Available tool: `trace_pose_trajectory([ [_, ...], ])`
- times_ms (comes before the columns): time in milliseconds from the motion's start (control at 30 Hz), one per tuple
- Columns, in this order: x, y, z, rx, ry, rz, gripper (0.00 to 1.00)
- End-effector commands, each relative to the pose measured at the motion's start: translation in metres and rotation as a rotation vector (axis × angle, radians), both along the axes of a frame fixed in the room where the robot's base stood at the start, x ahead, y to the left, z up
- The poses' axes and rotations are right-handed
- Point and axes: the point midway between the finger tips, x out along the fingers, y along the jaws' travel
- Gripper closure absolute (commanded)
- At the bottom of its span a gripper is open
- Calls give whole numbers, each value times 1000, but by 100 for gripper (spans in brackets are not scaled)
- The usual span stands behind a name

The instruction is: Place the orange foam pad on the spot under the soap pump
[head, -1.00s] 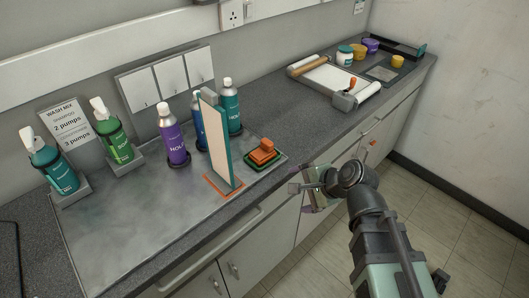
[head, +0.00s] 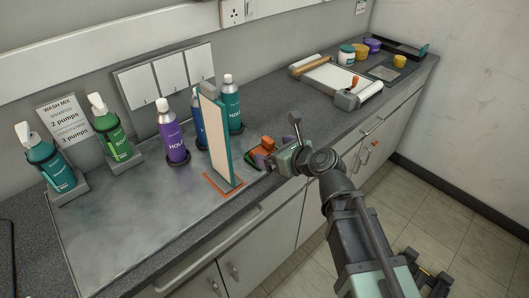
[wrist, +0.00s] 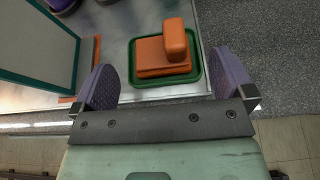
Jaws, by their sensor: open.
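The orange foam pad (wrist: 165,57), a flat piece with a raised block on top, lies in a shallow green tray (wrist: 197,76) in the wrist view. In the head view the orange pad (head: 266,144) is partly hidden by my gripper (head: 264,156). In the wrist view my gripper (wrist: 165,72) is open and empty, its purple fingers on either side of the tray's near part, apart from the pad. The green soap pump bottle (head: 113,130) stands upright at the left in the head view, in a grey holder (head: 126,165). The spot under it is hidden.
An upright teal-edged panel (head: 214,137) on an orange-edged base (head: 222,187) stands left of the pad. A purple bottle (head: 172,133) and blue and teal bottles stand behind. A teal pump bottle (head: 50,163) is far left. Bare counter lies in front of the bottles.

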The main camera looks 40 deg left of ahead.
Motion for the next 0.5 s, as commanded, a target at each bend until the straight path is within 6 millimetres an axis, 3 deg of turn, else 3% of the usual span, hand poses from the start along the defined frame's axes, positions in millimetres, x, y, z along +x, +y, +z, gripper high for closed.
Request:
trace_pose_trajectory([
  [267, 9, 44, -19, 0, -1, 2, 0],
  [500, 9, 46, -17, 0, -1, -1, 2],
])
